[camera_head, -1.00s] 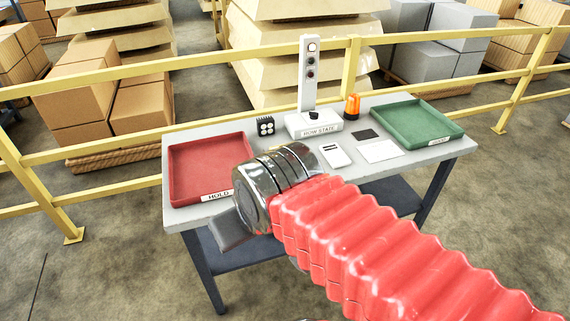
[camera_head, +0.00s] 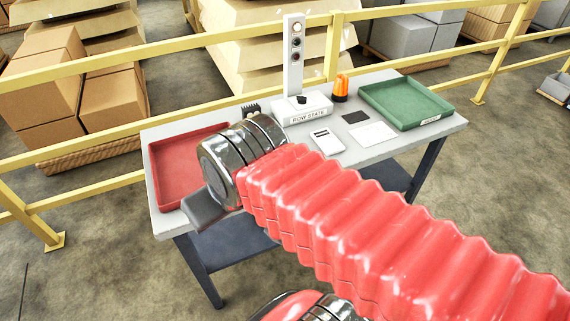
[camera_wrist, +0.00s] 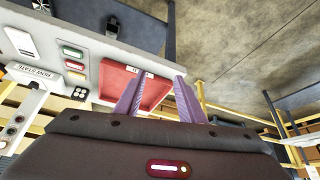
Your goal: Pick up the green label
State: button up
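The green label (camera_wrist: 73,51) is a small plate lying on the grey table (camera_wrist: 95,45), left of my gripper in the wrist view. A pale plate (camera_wrist: 72,64) and a red plate (camera_wrist: 76,75) lie in a row with it. In the head view my arm hides all three. My gripper (camera_wrist: 156,88) shows two purple fingers spread apart with nothing between them. It is apart from the green label, with its fingers toward the red tray (camera_wrist: 158,90). In the head view only a dark part of my gripper (camera_head: 205,209) shows.
A red tray (camera_head: 160,168) is at the table's left and a green tray (camera_head: 370,98) at its right. A ROW STATE post (camera_head: 293,60), an orange beacon (camera_head: 341,87), a white device (camera_head: 327,142) and cards stand or lie between. A yellow railing (camera_head: 215,97) runs behind.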

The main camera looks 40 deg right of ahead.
jog(key=shift+o, duration=0.6)
jog(key=shift+w+d, duration=0.2)
jog(key=shift+d, duration=0.1)
jog(key=o, duration=0.9)
jog(key=w+d+t+h, duration=0.1)
jog(key=w+d, duration=0.3)
jog(key=d, duration=0.4)
jog(key=w+d+m+t+h, duration=0.1)
jog(key=w+d+h, duration=0.2)
jog(key=w+d, duration=0.2)
jog(key=d, duration=0.2)
jog(key=shift+d+f+h, duration=0.3)
jog(key=shift+d+f, duration=0.05)
jog(key=shift+o, duration=0.5)
jog(key=w+d+f, duration=0.1)
jog(key=w+d, duration=0.1)
jog(key=d, duration=0.4)
jog(key=w+d+f+t+h, duration=0.1)
jog(key=d+f, duration=0.1)
jog(key=d, duration=0.5)
jog(key=shift+w+d+f+n+t, duration=0.15)
jog(key=shift+w+n+t, duration=0.15)
jog(key=shift+w, duration=0.05)
jog(key=s+d+f+n+t+y, duration=0.2)
jog(key=s+d+f+y, duration=0.1)
jog(key=d+f, duration=0.5)
jog(key=s+a+f+t+y, duration=0.3)
jog(key=s+a+f+y, duration=0.1)
jog(key=s, duration=0.4)
jog(key=shift+f, duration=0.75)
